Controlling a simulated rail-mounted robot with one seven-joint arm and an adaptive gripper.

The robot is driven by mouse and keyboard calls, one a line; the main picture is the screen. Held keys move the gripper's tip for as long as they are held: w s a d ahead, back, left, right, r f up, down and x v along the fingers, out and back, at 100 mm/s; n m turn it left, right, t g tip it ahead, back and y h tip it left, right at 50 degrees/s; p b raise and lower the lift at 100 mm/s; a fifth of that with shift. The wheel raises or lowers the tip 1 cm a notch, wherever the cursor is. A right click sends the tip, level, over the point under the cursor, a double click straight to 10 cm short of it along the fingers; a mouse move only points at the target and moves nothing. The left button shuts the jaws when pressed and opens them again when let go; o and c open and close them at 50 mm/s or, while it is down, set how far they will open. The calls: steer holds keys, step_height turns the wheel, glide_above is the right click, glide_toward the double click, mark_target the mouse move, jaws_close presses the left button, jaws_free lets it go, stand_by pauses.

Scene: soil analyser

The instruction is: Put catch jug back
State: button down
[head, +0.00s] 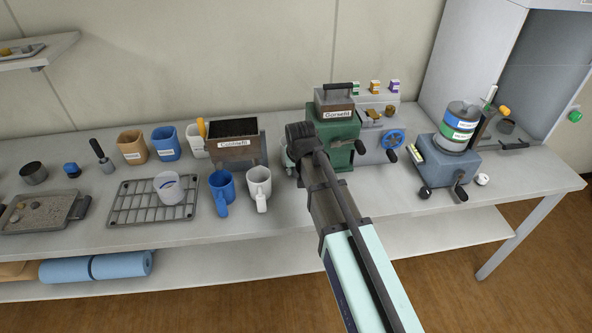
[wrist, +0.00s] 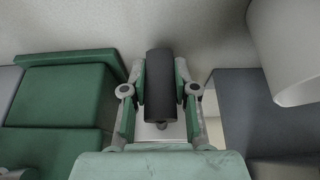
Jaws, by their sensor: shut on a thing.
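My gripper (head: 302,148) is at the left front of the green machine (head: 340,143). In the wrist view its fingers (wrist: 160,88) are closed on the two sides of a dark cylindrical handle, apparently a crank grip. What the handle joins is mostly hidden. No label marks a catch jug. A clear jug (head: 168,188) with blue marks stands on the wire rack (head: 125,210). A blue jug (head: 222,188) and a white jug (head: 258,184) stand right of the rack, their handles towards the front. A pale cylindrical vessel (wrist: 288,50) is at the wrist view's upper right.
A labelled hopper box with soil (head: 236,150) stands behind the jugs. Several labelled cups (head: 165,146) are at the back left. A grey machine with a blue wheel (head: 385,135) and a blue-grey machine (head: 447,165) stand to the right.

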steer(key=shift+s+f, duration=0.2)
steer(key=shift+f, duration=0.4)
steer(key=shift+f, duration=0.15)
steer(key=c, duration=0.9)
jaws_free()
steer(key=b+v, duration=0.1)
steer(key=v, duration=1.1)
steer(key=shift+r+b, duration=0.25)
steer(key=shift+b, duration=0.15)
